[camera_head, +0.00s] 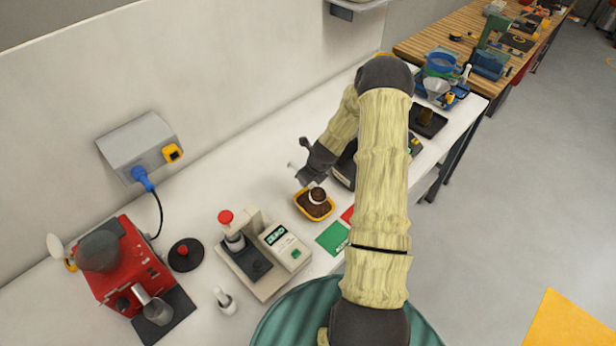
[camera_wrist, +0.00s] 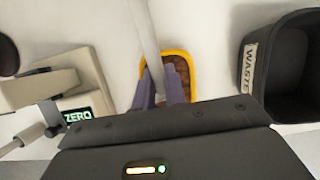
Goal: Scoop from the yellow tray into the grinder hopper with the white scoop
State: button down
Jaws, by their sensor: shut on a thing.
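The yellow tray (camera_head: 300,208) holds brown granular stuff and sits on the white bench. Its yellow rim also shows in the wrist view (camera_wrist: 197,78). The white scoop (camera_head: 318,193) has its cup at the tray, over or in the brown stuff; I cannot tell how deep. My gripper (camera_head: 310,176) is just behind the tray, shut on the scoop. In the wrist view, its purple fingers (camera_wrist: 160,92) are around the pale handle, in front of the tray. The red grinder (camera_head: 125,262) stands at the far left, with a dark grey hopper (camera_head: 99,250) on top.
A black bin marked WASTE (camera_wrist: 253,70) is right of the tray. A wall box (camera_head: 140,147) has a blue plug and cable. A dark disc (camera_head: 186,256) lies beside the grinder.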

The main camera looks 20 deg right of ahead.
jog(key=shift+w+a+r+g+h+p, duration=0.15)
jog(key=shift+w+r+g+p, duration=0.3)
jog(key=shift+p, duration=1.15)
jog(key=shift+w+a+r+g+h+p, duration=0.1)
jog(key=shift+r+g+h+p, duration=0.3)
jog(key=shift+p, duration=1.2)
jog(key=shift+w+r+g+p, duration=0.1)
jog(key=shift+w+g+p, duration=0.25)
jog(key=shift+p, duration=0.45)
jog(key=shift+a, duration=0.1)
jog(key=shift+w+r+g+b, duration=0.15)
jog(key=shift+w+g+b, duration=0.15)
jog(key=shift+g, duration=0.3)
jog(key=shift+s, duration=0.1)
